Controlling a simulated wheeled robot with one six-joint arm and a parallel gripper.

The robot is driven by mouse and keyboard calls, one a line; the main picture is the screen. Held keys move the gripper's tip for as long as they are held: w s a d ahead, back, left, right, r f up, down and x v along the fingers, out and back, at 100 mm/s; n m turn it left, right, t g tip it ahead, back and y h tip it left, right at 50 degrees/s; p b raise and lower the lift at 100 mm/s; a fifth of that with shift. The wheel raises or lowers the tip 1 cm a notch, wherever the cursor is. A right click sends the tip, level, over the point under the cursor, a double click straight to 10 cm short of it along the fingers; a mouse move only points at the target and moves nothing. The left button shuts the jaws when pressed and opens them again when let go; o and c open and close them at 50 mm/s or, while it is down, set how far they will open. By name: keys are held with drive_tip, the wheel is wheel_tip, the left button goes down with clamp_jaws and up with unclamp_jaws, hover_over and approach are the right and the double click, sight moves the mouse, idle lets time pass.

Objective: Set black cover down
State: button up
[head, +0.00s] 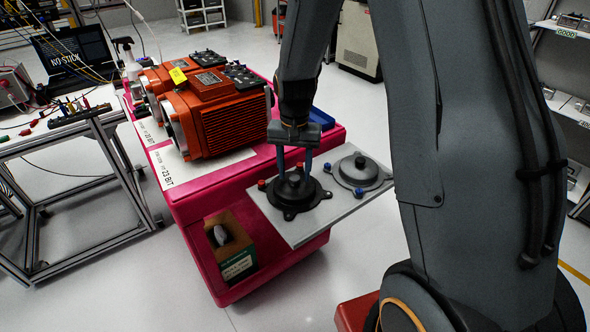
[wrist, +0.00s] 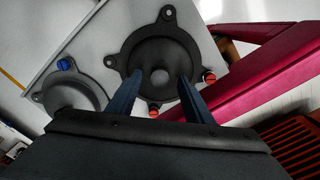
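The black cover (head: 291,194) is a round, stepped flange with ears. It is over the left part of the grey plate (head: 318,223) and looks level; I cannot tell whether it rests fully on the plate. It also shows in the wrist view (wrist: 160,52). My gripper (head: 294,172) points down above it, its two blue fingers on opposite sides of the cover's raised centre. In the wrist view my fingers (wrist: 159,78) are spread, with gaps to the small middle knob. Whether they press on the wider raised part is unclear.
A grey cover (head: 360,171) with blue knobs lies on the plate's right part. Red knobs (head: 327,195) sit beside the black cover. Orange motors (head: 218,118) stand on the pink cart (head: 186,200), with a box (head: 233,250) on its lower shelf.

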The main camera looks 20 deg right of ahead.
sight(295, 177)
wheel_tip(295, 177, up, 8)
drive_tip(key=b, duration=0.1)
drive_tip(key=s+f+n, duration=0.1)
drive_tip(key=s+n, duration=0.4)
drive_tip(key=s, duration=1.2)
drive_tip(key=shift+s+f+t, duration=0.15)
drive_tip(key=shift+f+t, duration=0.05)
drive_tip(key=shift+t, duration=0.2)
